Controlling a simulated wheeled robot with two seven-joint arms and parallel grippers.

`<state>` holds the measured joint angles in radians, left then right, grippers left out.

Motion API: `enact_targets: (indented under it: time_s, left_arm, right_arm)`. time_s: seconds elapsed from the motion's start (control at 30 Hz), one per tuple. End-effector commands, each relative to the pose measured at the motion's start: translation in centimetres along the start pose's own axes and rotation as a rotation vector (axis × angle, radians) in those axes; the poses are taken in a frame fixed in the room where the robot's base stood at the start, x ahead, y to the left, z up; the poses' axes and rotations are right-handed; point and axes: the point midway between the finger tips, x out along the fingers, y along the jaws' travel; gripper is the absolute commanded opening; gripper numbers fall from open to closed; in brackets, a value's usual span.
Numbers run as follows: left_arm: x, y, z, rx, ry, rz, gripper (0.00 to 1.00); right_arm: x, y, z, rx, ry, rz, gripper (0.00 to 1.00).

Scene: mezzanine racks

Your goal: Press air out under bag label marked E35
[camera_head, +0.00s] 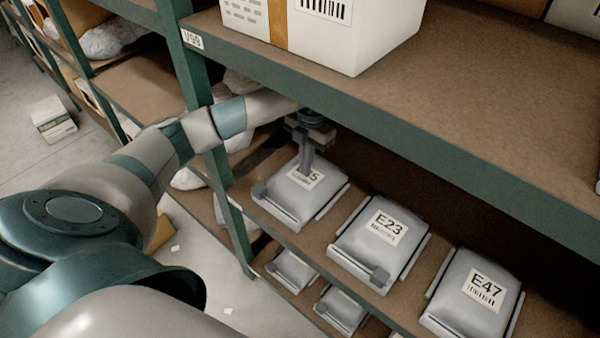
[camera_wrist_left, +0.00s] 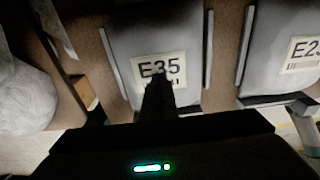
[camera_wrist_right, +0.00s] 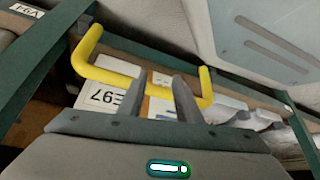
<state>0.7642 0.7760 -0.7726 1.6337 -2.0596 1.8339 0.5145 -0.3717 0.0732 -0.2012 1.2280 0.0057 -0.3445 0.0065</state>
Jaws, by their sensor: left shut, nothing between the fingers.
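The bag marked E35 is a grey, puffed bag (camera_head: 318,200) in a shallow tray at the left of the lower shelf row. Its white label (camera_head: 298,182) is partly covered by my left gripper (camera_head: 305,172). The left gripper is shut and empty, pointing down at the label. In the left wrist view, the E35 label (camera_wrist_left: 172,66) is readable, and the shut fingertips (camera_wrist_left: 157,76) overlap its lower middle. I cannot tell whether the tips touch it. My right gripper (camera_wrist_right: 158,78) is open and empty, away from this bag.
Bags E23 (camera_head: 380,228) and E47 (camera_head: 480,288) sit to the right. The upper shelf (camera_head: 470,90) overhangs the bags and carries a white box (camera_head: 330,30). A green post (camera_head: 215,150) stands left. A yellow bar (camera_wrist_right: 88,50) lies beyond the right fingers.

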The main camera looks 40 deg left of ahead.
Motion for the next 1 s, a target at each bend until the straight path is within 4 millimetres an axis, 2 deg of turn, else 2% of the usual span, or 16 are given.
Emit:
enact_targets:
  time_s: [0.57, 1.0]
  left_arm:
    - [0.8, -0.3, 0.0, 0.001, 0.000, 0.000, 0.00]
    - [4.4, -0.3, 0.4, 0.001, 0.001, 0.000, 0.00]
  right_arm:
    - [0.2, 0.2, 0.5, 0.000, -0.017, 0.003, 0.31]
    - [2.4, 0.3, 1.7, 0.000, -0.016, 0.003, 0.31]
